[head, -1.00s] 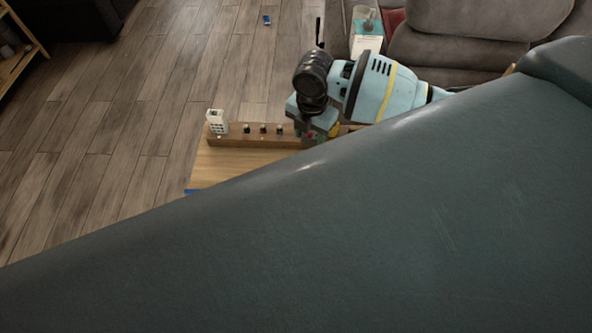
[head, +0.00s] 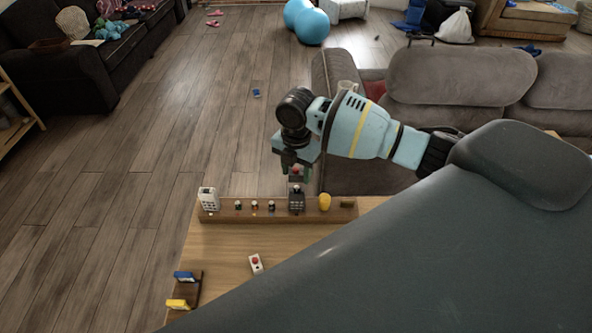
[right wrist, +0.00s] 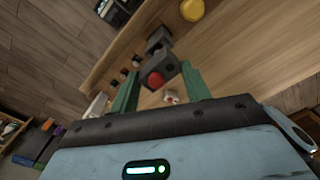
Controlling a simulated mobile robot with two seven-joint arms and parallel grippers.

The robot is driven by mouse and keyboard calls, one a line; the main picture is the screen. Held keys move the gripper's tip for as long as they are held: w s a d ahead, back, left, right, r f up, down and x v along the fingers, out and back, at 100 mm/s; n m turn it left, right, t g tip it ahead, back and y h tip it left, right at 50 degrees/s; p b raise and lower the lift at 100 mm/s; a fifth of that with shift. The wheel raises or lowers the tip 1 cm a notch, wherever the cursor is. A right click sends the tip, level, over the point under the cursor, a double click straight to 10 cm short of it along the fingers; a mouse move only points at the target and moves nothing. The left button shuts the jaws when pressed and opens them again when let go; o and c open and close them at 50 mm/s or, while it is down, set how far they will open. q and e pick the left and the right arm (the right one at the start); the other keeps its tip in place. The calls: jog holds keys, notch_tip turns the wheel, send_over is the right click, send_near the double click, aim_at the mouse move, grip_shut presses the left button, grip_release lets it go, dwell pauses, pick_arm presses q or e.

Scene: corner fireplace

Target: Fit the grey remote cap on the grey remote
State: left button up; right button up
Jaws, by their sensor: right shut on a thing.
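The grey remote (head: 297,201) stands upright in a wooden rack (head: 229,216) on the table. My right gripper (head: 296,170) is just above it, pointing down. In the right wrist view its green fingers (right wrist: 160,90) are shut on the grey remote cap (right wrist: 169,69), which has a red button. In the head view the cap (head: 296,177) shows small between the fingers, partly hidden. The grey remote also shows beyond the cap in the right wrist view (right wrist: 158,39). Whether cap and remote touch is unclear. My left gripper is not in view.
The rack also holds a white remote (head: 208,199), several small dark pegs and a yellow piece (head: 325,202). A white piece with a red button (head: 256,263) lies on the table. A small stand holds blue and yellow pieces (head: 178,304). My own body hides the table's right.

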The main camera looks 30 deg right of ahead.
aim_at(296, 187)
jog(key=shift+f+b, duration=0.35)
jog(key=shift+f, duration=0.8)
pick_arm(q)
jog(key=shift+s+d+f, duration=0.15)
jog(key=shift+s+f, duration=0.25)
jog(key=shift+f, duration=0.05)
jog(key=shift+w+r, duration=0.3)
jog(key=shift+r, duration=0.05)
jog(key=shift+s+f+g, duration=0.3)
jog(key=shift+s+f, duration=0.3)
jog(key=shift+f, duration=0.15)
pick_arm(e)
jog(key=shift+f, duration=1.5)
dwell(0.5)
jog(key=o, duration=0.9)
jog(key=shift+o, duration=0.2)
notch_tip(296, 187, up, 8)
jog(key=shift+f, duration=0.1)
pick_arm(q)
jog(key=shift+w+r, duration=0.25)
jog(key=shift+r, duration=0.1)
